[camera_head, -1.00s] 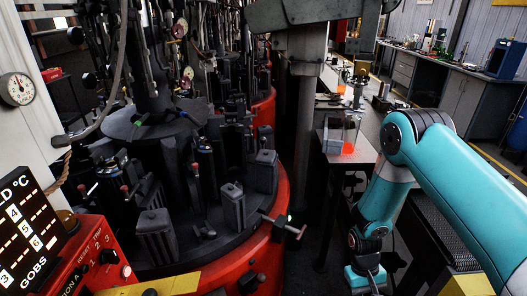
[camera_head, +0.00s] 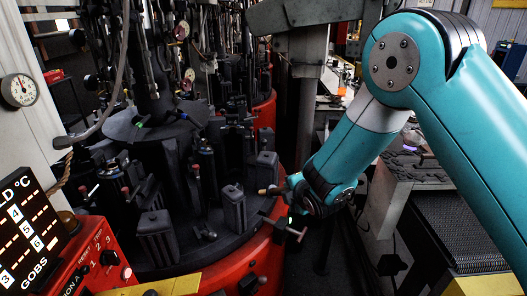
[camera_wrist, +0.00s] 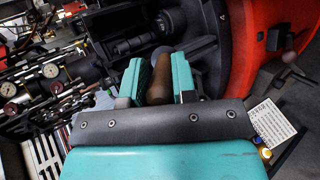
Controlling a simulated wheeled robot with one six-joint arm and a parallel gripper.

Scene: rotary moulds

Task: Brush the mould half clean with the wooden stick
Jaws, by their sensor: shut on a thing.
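My gripper (camera_wrist: 162,78) is shut on the wooden stick (camera_wrist: 158,90), which lies between its two teal fingers in the wrist view and ends in a greyish rounded tip. In the head view the stick's light brown end (camera_head: 268,191) points left from my gripper, over the rim of the rotary machine. Dark ribbed mould blocks (camera_head: 233,208) stand upright on its round table. In the wrist view dark mould parts (camera_wrist: 172,22) lie just beyond the stick's tip. I cannot tell which is the mould half, or whether the tip touches it.
The machine's red rim (camera_head: 250,256) curves below my gripper, with a T-shaped handle (camera_head: 288,230) close by. A grey post (camera_head: 304,100) stands behind. A red control panel (camera_head: 100,258) is at lower left.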

